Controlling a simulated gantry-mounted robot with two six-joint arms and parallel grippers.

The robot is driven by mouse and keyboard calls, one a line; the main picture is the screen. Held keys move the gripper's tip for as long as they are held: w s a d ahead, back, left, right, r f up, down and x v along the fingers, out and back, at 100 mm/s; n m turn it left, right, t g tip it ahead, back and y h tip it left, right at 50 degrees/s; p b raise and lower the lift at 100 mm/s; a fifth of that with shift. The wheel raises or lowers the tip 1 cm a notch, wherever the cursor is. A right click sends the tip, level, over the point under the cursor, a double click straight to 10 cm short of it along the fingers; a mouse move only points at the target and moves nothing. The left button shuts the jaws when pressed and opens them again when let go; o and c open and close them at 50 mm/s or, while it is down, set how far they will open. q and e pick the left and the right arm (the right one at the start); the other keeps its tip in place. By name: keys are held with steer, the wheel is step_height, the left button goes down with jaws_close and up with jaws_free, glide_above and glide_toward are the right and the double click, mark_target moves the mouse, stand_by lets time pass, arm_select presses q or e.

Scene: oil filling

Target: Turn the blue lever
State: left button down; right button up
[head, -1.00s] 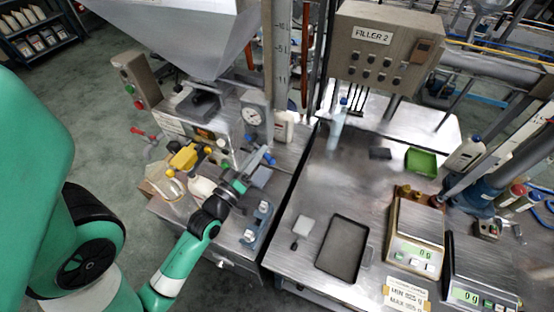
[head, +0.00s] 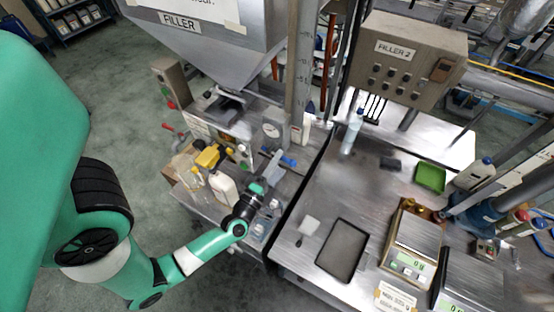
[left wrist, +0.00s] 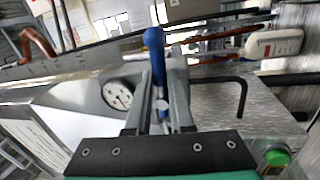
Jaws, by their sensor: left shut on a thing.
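The blue lever (left wrist: 154,45) stands upright in the left wrist view, its rounded blue handle rising above a thin pale stem. My left gripper (left wrist: 161,85) is shut on it, with one grey finger on each side. In the head view the left gripper (head: 272,166) is at the filler machine, below the round dial. A blue handle (head: 288,161) shows just right of the fingers there. The lever's lower end is hidden by the fingers and gripper body. My right gripper is not in view.
The round dial (left wrist: 117,95) is left of the fingers. A black bent rod (left wrist: 240,90) and a green button (left wrist: 277,158) are to the right. A white bottle (head: 223,188) and yellow valve handle (head: 209,156) stand left of the gripper. The steel table (head: 300,262) is at right.

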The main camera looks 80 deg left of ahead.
arm_select(q)
steer(key=shift+r+n, duration=0.2)
steer(key=shift+n, duration=0.4)
steer(key=c, duration=0.8)
jaws_free()
steer(key=shift+b+v, duration=0.55)
steer(key=shift+v, duration=5.3)
